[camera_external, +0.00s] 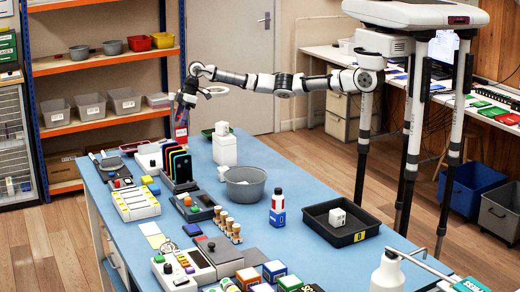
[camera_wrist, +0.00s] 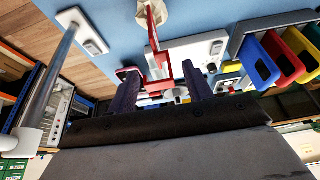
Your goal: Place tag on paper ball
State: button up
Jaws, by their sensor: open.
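My gripper (camera_external: 183,100) is above the far left end of the blue table, pointing down. In the wrist view its two dark fingers (camera_wrist: 161,86) are apart. A red frame-like item (camera_wrist: 157,62) with a thin upright shows between and beyond the fingers; I cannot tell whether it touches them or whether it is the tag. A crumpled beige paper ball (camera_wrist: 155,14) shows at the top of the wrist view, by the red upright. I cannot make out the paper ball in the external view. Something red (camera_external: 181,134) also shows just below my gripper there.
A rack of coloured phones (camera_external: 178,166) stands near my gripper; it also shows at right in the wrist view (camera_wrist: 283,55). A white box (camera_external: 224,150), grey bowl (camera_external: 245,196), bottle (camera_external: 278,212) and black tray (camera_external: 318,222) stand farther along the table.

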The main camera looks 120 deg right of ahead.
jog(key=b+v, duration=0.2)
jog(key=v, duration=0.8)
jog(key=shift+b, duration=0.35)
jog(key=shift+s, duration=0.1)
